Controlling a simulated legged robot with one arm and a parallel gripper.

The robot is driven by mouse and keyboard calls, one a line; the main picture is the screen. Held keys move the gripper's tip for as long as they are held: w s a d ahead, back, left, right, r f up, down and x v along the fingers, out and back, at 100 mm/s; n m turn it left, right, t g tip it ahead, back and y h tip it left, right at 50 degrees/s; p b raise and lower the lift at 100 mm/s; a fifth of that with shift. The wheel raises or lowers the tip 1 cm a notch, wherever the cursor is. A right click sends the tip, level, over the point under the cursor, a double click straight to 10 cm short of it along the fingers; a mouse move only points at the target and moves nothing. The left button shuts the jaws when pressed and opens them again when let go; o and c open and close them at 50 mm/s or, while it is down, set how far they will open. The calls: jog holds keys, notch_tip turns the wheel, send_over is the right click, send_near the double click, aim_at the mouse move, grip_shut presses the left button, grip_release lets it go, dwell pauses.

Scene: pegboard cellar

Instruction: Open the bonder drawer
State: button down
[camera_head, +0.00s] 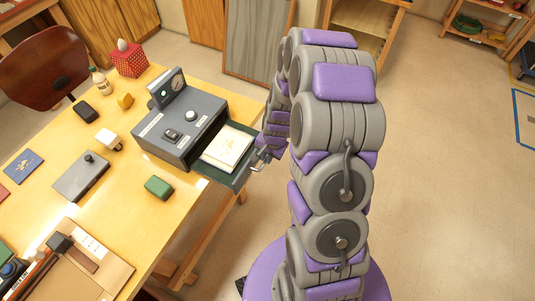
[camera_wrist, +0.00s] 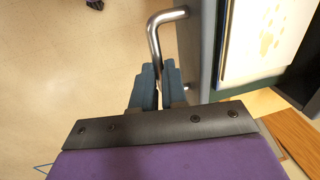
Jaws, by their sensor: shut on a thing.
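The bonder (camera_head: 180,125) is a grey box with a dial on top, standing on the yellow table. Its drawer (camera_head: 240,172) sticks out to the right, pulled well out of the box. A cream-coloured sheet or book (camera_head: 228,147) with a tan print lies in it, and this also shows in the wrist view (camera_wrist: 268,35). My gripper (camera_head: 262,160) is at the drawer's outer front. In the wrist view my gripper (camera_wrist: 158,88) has its blue-grey fingers shut on the metal drawer handle (camera_wrist: 155,40). The handle's lower part is hidden between the fingers.
The table (camera_head: 125,205) also holds a green block (camera_head: 158,187), a grey plate with a knob (camera_head: 82,177), a white-and-yellow item (camera_head: 108,140) and a red box (camera_head: 129,60). A brown chair (camera_head: 45,68) stands behind. The floor at the right (camera_head: 450,150) is clear.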

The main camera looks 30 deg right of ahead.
jog(key=shift+s+a+f, duration=0.15)
jog(key=shift+s, duration=0.05)
jog(key=c, duration=1.2)
grip_release()
jog(key=shift+w+a, duration=0.1)
jog(key=shift+a, duration=0.1)
jog(key=shift+o, duration=0.2)
jog(key=shift+d, duration=0.15)
jog(key=shift+d+r, duration=0.15)
jog(key=shift+r, duration=0.2)
notch_tip(320, 180, up, 16)
jog(key=s+d+p, duration=0.1)
jog(key=s+p, duration=0.1)
jog(key=shift+s+d+r, duration=0.15)
jog(key=shift+d+r, duration=0.05)
jog(key=shift+r, duration=0.05)
